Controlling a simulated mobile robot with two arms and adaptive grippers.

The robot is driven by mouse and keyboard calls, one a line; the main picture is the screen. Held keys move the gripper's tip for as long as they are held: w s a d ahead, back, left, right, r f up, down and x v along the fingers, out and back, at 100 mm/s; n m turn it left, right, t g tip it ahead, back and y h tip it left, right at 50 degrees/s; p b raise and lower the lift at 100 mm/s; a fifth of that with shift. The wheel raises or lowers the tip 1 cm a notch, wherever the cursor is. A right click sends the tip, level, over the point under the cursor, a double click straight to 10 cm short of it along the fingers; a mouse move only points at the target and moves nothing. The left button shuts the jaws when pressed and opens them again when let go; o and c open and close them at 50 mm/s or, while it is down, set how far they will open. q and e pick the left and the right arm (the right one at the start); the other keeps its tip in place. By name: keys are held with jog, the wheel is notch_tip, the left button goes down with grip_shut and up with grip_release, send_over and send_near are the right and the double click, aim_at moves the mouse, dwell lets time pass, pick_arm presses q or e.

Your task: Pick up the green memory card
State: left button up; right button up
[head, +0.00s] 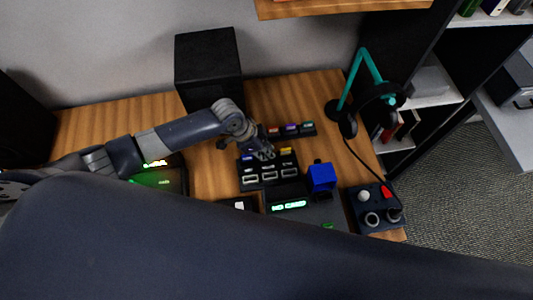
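A small item with a green face (308,125), likely the green memory card, sits at the right end of a narrow dark rack (283,135) behind the main black holder. An orange-red item (274,131) and a purple item (291,128) share that rack. My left gripper (266,154) reaches in from the left, pointing down over the back of the black holder (252,185), left of and nearer than the green item. Its fingers are too small to tell whether they are open or shut. My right gripper is not in view.
The black holder has a blue-purple item (248,158) and a yellow item (287,151). A headphone stand (348,82) and a control box (376,208) are right. My own dark body part covers the bottom.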

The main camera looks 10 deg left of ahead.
pick_arm(q)
grip_shut()
